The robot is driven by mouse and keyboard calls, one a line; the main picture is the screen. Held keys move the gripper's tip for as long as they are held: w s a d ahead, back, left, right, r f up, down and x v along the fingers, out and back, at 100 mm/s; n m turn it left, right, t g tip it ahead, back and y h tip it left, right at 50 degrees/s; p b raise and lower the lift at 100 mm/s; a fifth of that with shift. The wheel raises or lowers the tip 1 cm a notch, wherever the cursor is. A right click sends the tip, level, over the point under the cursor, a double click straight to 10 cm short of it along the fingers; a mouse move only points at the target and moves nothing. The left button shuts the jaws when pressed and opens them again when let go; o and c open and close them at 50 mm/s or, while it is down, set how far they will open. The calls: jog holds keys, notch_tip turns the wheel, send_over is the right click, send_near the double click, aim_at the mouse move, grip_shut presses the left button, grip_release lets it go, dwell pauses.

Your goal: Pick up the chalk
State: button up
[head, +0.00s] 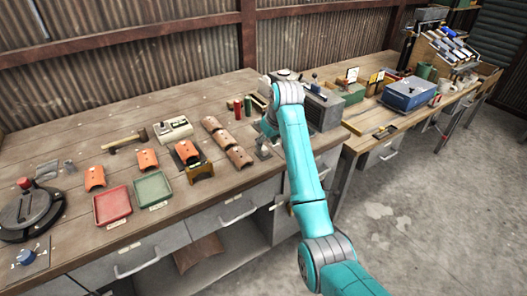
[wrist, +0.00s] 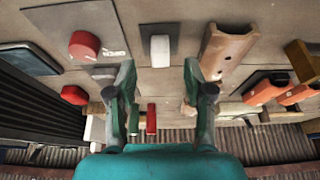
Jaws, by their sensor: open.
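A small white block that looks like the chalk (wrist: 160,48) lies on a dark grey plate (wrist: 146,30) on the bench, in the upper middle of the wrist view. My gripper (wrist: 160,76) is open and empty, with its two teal fingers apart to the left and right below the chalk in the picture. The fingertips do not touch it. In the head view my gripper is mostly hidden behind my arm, above the bench, and a small grey-white shape (head: 263,149) beside it is too small to identify surely.
A terracotta curved tile (wrist: 225,50) lies close right of the chalk. A red round knob (wrist: 84,44) sits to its left, near a black ribbed box (wrist: 38,105). Red (wrist: 151,118) and green cylinders stand behind. Red (head: 112,205) and green trays (head: 153,189) lie farther left on the bench.

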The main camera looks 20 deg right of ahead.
aim_at(264, 148)
jog(key=x, duration=0.4)
jog(key=shift+f, duration=0.2)
grip_shut()
jog(key=shift+r, duration=0.15)
